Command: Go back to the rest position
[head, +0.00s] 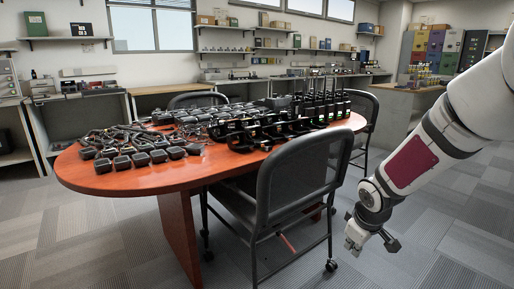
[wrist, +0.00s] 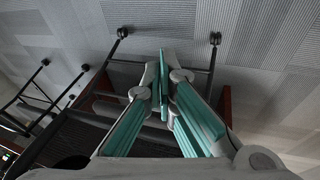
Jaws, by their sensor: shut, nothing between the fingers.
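My gripper (head: 371,236) hangs at the lower right of the head view, at the end of my white arm, to the right of the near chair and clear of the table. In the wrist view my gripper (wrist: 162,75) has its teal-padded fingers closed together, with nothing held between them. Below the fingers that view shows the grey carpet and the dark legs and casters of a chair.
An oval wooden table (head: 85,180) carries many radios (head: 250,130) and small dark devices. A black mesh chair (head: 300,190) stands at its near side, close to my gripper. Shelves and benches line the walls. Carpet (head: 430,240) is free at the right.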

